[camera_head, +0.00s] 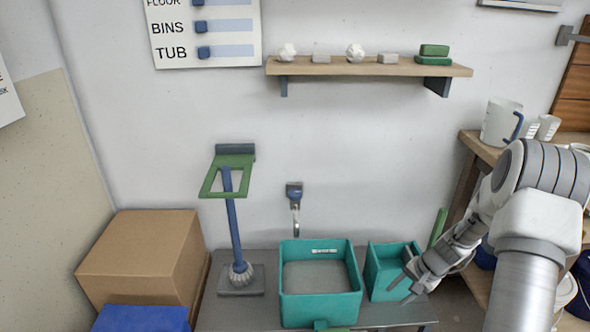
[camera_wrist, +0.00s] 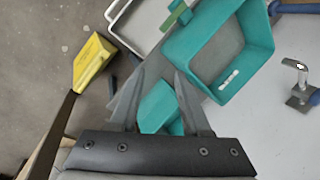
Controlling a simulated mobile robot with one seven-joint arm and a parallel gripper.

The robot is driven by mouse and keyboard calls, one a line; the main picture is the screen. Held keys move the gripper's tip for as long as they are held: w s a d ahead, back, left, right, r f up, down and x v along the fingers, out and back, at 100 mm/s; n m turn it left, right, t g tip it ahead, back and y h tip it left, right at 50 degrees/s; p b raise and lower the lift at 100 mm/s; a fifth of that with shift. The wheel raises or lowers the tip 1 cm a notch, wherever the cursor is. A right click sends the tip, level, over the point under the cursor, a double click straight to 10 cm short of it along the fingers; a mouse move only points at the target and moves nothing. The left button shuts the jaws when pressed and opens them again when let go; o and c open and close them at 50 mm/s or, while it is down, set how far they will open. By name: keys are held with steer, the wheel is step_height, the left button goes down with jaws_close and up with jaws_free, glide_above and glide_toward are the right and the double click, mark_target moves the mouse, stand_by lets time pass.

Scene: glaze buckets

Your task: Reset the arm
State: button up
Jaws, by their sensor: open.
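My gripper (camera_head: 411,279) is at the lower right in the head view, at the end of my arm, beside and in front of the smaller teal bin (camera_head: 381,262). In the wrist view my gripper (camera_wrist: 157,82) shows two dark fingers spread apart with nothing held between them. The smaller teal bin (camera_wrist: 158,108) is partly hidden behind the fingers there. The larger teal tub (camera_head: 318,303) stands to the left on the grey table and also fills the upper right of the wrist view (camera_wrist: 258,47). I cannot tell whether the gripper touches the small bin.
A blue post with a green frame (camera_head: 233,215) rises left of the tub. Cardboard box (camera_head: 135,262) is at far left. A wall shelf (camera_head: 372,69) holds small items. A wooden shelf unit (camera_head: 484,150) with a white pitcher (camera_head: 500,123) stands right. A yellow object (camera_wrist: 93,62) lies low.

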steer(key=s+a+r+n+h, duration=0.1)
steer(key=s+a+r+n, duration=0.15)
steer(key=r, duration=0.55)
steer(key=s+a+r+n+t, duration=0.15)
steer(key=a+r, duration=0.25)
steer(key=r, duration=0.4)
steer(key=s+a+r+n+g+h, duration=0.1)
steer(key=s+a+r, duration=0.15)
steer(key=r, duration=0.55)
steer(key=s+a+r+n+t+h, duration=0.1)
steer(key=s+a+r+n, duration=0.15)
steer(key=s+r, duration=0.45)
steer(key=s+a+r+n+t, duration=0.2)
steer(key=s+a+r, duration=0.1)
steer(key=s, duration=0.8)
step_height(320, 180, up, 19)
steer(key=p, duration=1.8)
steer(key=shift+d+p, duration=0.15)
steer(key=shift+p, duration=0.2)
steer(key=shift+s+f, duration=0.1)
steer(key=shift+s, duration=0.1)
